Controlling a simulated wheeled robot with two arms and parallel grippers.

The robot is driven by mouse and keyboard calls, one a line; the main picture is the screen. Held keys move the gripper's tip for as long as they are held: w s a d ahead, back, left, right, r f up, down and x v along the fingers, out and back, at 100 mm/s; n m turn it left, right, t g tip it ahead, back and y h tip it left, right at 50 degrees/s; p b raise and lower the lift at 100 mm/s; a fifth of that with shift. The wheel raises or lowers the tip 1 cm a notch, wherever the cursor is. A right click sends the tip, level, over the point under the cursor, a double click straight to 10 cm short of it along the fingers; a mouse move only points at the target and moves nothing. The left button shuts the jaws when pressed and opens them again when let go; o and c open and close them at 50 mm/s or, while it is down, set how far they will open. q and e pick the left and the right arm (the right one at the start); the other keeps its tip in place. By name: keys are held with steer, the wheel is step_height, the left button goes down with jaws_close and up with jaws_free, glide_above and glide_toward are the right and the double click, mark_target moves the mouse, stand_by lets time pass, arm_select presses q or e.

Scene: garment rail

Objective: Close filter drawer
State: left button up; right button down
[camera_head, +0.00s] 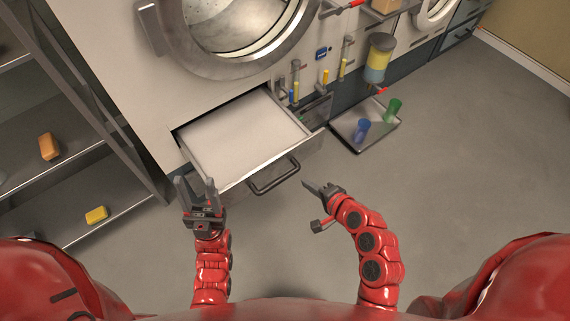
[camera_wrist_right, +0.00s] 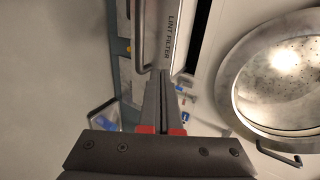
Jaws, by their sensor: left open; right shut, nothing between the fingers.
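The filter drawer (camera_head: 244,137) is pulled out of the machine below its round door, with a pale flat inside and a dark bar handle (camera_head: 273,177) on its front. In the right wrist view the drawer front (camera_wrist_right: 173,25) carries the words "LINT FILTER", with the handle (camera_wrist_right: 138,45) beside them. My left gripper (camera_head: 196,187) is open and empty near the left corner of the drawer front. My right gripper (camera_head: 309,186) is shut and empty, to the right of the handle and apart from it in the head view. Its fingers (camera_wrist_right: 162,100) point toward the drawer front in the wrist view.
A shelf rack (camera_head: 70,150) with sponges stands at left. The floor in front is clear.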

glide_toward(278, 159)
step_height(278, 159, down, 4)
steer(key=w, duration=0.1)
steer(key=w+a, duration=0.1)
steer(key=w+a+p, duration=0.1)
steer(key=w, duration=0.1)
steer(key=shift+a+r, duration=0.2)
steer(key=shift+a, duration=0.15)
steer(key=shift+w+a+f+p, duration=0.1)
steer(key=shift+w+a+p, duration=0.1)
steer(key=shift+w+p, duration=0.1)
steer(key=shift+w, duration=0.1)
